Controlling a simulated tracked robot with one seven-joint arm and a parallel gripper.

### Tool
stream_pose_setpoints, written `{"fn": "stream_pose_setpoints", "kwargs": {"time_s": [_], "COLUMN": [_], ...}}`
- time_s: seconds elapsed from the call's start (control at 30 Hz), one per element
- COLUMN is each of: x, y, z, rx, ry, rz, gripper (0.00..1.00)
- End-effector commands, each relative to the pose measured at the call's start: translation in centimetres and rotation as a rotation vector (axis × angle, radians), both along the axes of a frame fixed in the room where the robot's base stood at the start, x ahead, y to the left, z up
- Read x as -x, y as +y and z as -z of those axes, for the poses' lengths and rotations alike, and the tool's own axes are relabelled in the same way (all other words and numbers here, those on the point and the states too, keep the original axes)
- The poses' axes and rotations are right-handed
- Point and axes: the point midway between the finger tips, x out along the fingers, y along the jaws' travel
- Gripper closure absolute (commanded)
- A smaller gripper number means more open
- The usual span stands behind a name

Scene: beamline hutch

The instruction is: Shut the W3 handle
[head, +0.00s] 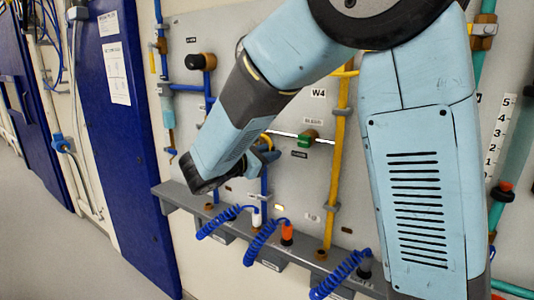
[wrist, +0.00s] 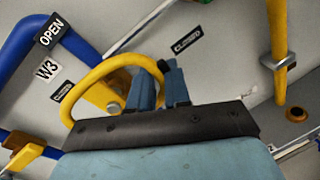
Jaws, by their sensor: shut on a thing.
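The W3 handle is a yellow looped handle (wrist: 88,82) in the wrist view, mounted on a yellow hub at the panel. The W3 label (wrist: 47,70) and an OPEN plate (wrist: 52,30) are left of it, and a CLOSED plate (wrist: 187,40) is at upper right. My gripper (wrist: 158,70) is shut on the right part of the loop, its blue fingers hiding that stretch. In the head view only a yellow arc of the handle (head: 268,138) shows beside my gripper (head: 266,156); my arm hides much of that area.
The W4 label (head: 318,92) and a green-centred part (head: 307,139) on a thin rod are to the right in the head view. A vertical yellow pipe (head: 336,165) stands close by. A grey ledge (head: 175,195) with coiled blue hoses (head: 263,240) runs below.

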Motion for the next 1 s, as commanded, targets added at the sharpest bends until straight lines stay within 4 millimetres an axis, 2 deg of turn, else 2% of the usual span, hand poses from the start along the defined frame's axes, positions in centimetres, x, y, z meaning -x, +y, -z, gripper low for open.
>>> {"fn": "stream_pose_setpoints", "kwargs": {"time_s": [0.07,0.1,0.2,0.57,0.77,1.0], "x": [0.0,0.0,0.0,0.4,2.2,5.4], "y": [0.1,0.1,0.1,0.5,2.7,6.3], "z": [0.0,0.0,0.0,0.0,-0.2,-0.5], "rx": [-0.001,0.000,0.000,0.001,0.002,0.000], "ry": [-0.001,0.000,0.000,0.000,0.001,0.001], "rz": [-0.002,-0.002,-0.001,-0.001,-0.004,-0.005], "gripper": [1.00,0.81,0.71,0.71,0.71,0.71]}}
